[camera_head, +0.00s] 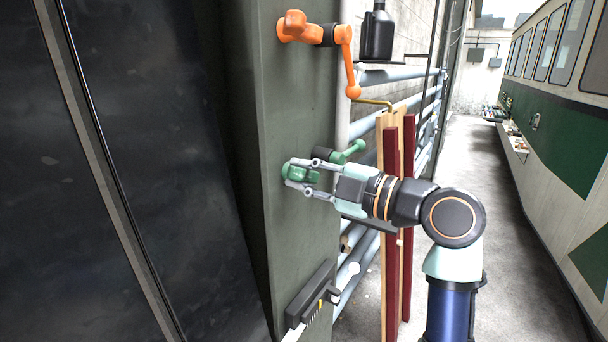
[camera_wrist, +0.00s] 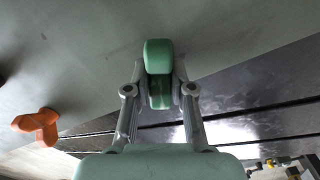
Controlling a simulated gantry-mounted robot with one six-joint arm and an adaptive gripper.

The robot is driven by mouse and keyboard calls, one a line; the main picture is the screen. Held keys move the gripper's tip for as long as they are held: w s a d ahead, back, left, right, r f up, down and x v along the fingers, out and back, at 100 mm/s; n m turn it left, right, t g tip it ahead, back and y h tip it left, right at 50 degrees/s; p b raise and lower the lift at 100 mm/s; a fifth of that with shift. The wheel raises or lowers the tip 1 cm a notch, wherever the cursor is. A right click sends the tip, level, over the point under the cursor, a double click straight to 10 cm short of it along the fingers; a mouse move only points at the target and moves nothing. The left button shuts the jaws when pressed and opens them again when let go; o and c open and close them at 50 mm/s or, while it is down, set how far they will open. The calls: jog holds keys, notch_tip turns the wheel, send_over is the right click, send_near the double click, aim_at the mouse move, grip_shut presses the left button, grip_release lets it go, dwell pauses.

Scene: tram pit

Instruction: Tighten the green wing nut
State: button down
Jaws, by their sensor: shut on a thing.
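The green wing nut (camera_head: 300,173) sits on the front face of the grey-green column (camera_head: 300,90), about halfway up. My gripper (camera_head: 305,180) reaches it from the right, with its two fingers shut on it. In the wrist view the green wing nut (camera_wrist: 158,72) lies between the fingertips of my gripper (camera_wrist: 160,92), one finger on each side. The fingers hide part of it. A green crank handle (camera_head: 348,152) with a dark hub shows just behind my gripper.
An orange wing nut (camera_head: 295,27) and orange crank (camera_head: 350,70) are higher on the column; the orange wing nut also shows in the wrist view (camera_wrist: 37,126). A dark box (camera_head: 311,293) is below. Wooden and red planks (camera_head: 391,240) stand behind my arm. A tram (camera_head: 560,110) is right.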

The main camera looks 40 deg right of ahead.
jog(key=m, duration=0.3)
jog(key=shift+r+m+p, duration=0.1)
jog(key=shift+m+p, duration=0.2)
jog(key=shift+m, duration=0.1)
jog(key=m+p, duration=0.1)
jog(key=m, duration=0.2)
jog(key=shift+d+m, duration=0.1)
jog(key=shift+m, duration=0.2)
jog(key=m+p, duration=0.2)
jog(key=m, duration=0.3)
jog(key=shift+d, duration=0.1)
jog(key=shift+m, duration=0.3)
jog(key=c, duration=1)
grip_release()
jog(key=v, duration=1.2)
